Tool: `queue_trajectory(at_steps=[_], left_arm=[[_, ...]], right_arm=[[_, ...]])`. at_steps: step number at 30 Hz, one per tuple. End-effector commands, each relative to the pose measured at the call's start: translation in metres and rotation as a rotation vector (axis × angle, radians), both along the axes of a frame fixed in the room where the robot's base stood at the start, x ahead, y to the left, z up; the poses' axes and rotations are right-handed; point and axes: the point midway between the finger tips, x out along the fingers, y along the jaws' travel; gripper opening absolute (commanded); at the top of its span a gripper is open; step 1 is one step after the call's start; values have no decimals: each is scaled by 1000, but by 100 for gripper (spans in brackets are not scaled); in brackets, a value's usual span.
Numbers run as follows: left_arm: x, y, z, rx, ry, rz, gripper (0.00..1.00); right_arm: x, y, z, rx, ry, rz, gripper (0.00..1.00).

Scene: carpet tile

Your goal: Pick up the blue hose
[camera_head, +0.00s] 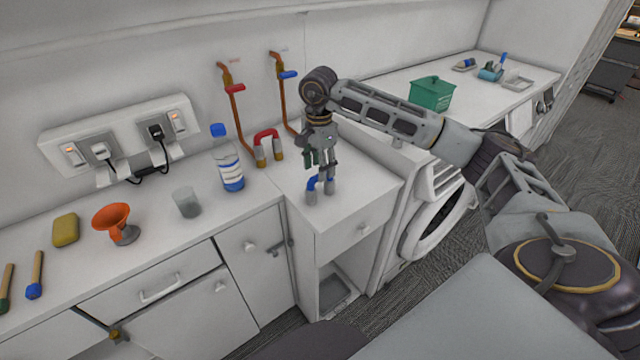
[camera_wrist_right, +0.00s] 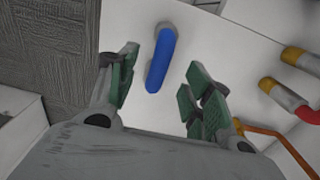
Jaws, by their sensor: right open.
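The blue hose (camera_head: 313,183) is a short bent tube with grey ends, standing on the white counter to the right of the red hose. My right gripper (camera_head: 320,163) is just above it, pointing down, with its fingers apart. My left gripper is not in view.
A red hose (camera_head: 267,135) with brass ends stands at the wall, close to the left. A green box (camera_head: 431,94) is at the right.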

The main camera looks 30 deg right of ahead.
Motion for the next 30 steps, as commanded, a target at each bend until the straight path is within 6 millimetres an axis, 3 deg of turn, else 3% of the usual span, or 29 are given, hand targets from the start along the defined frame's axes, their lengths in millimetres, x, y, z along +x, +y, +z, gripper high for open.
queue_trajectory(at_steps=[9,17,25,30], left_arm=[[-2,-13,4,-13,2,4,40],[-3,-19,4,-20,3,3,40],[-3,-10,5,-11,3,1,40],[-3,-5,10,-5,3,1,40]], right_arm=[[0,0,-36,0,0,0,50],[0,0,-41,0,-1,0,50],[0,0,-43,0,1,0,50],[-1,-1,-56,1,2,-1,50]])
